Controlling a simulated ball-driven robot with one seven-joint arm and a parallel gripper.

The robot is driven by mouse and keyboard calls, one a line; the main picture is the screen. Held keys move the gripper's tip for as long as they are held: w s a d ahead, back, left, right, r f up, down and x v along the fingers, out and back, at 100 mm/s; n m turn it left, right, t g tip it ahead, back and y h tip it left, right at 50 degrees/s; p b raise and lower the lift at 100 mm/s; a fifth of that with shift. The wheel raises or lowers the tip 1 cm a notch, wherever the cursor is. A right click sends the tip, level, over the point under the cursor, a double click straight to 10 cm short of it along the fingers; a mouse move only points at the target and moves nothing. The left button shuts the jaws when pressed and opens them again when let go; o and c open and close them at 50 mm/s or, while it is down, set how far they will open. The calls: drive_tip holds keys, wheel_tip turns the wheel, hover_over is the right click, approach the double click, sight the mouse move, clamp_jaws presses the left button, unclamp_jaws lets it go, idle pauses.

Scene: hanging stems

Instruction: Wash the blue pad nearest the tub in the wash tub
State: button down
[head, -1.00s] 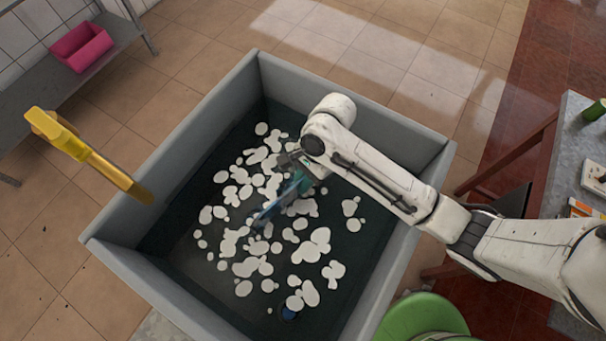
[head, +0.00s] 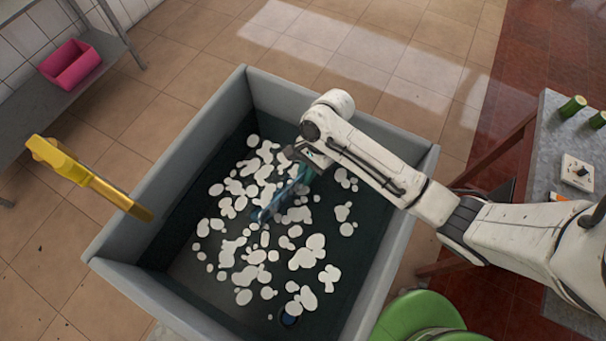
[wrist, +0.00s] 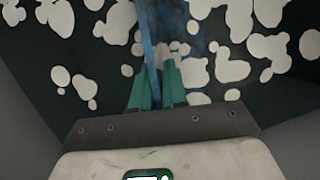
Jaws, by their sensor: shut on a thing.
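The grey wash tub (head: 166,180) stands in the middle of the head view, with dark water and many white foam patches inside. My gripper (head: 301,177) reaches down inside the tub and is shut on a blue pad (head: 274,204). The pad slants down to the left among the foam, and its lower part is partly hidden. In the wrist view, the green fingers of my gripper (wrist: 156,88) have the thin blue pad (wrist: 151,45) between them. Foam and dark water surround it. I cannot tell exactly how deep the pad sits.
A yellow tool-like thing (head: 85,178) shows at the tub's left side. A pink bin (head: 70,64) sits on a shelf at upper left. A green seat (head: 415,318) is at the front right. A grey table (head: 548,150) holds green cylinders (head: 572,107) and a white box (head: 577,172).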

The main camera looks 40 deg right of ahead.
drive_tip(key=s+a+p, duration=0.2)
drive_tip(key=a+p, duration=0.2)
drive_tip(key=a, duration=0.2)
drive_tip(key=shift+w+d+b, duration=0.35)
drive_tip(key=shift+d+b, duration=0.1)
drive_tip(key=shift+d, duration=0.55)
drive_tip(key=shift+w+d+b, duration=0.3)
drive_tip(key=shift+d+b, duration=0.2)
drive_tip(key=shift+d, duration=0.5)
drive_tip(key=shift+w+d+b, duration=0.35)
drive_tip(key=shift+d+b, duration=0.1)
drive_tip(key=shift+d, duration=0.55)
drive_tip(key=shift+s+a+p, duration=0.85)
drive_tip(key=shift+a+p, duration=1.75)
drive_tip(key=shift+a, duration=0.4)
drive_tip(key=d+b, duration=0.2)
drive_tip(key=w+d+b, duration=0.1)
drive_tip(key=d+b, duration=0.1)
drive_tip(key=shift+w+d+f+b, duration=0.15)
drive_tip(key=shift+d+f+b, duration=0.05)
drive_tip(key=shift+b, duration=0.1)
drive_tip(key=shift+w+d+r+b, duration=0.1)
drive_tip(key=shift+d+b, duration=0.1)
drive_tip(key=shift+d, duration=0.25)
drive_tip(key=shift+w+d+r+b, duration=0.1)
drive_tip(key=shift+d+b, duration=0.05)
drive_tip(key=shift+d, duration=0.25)
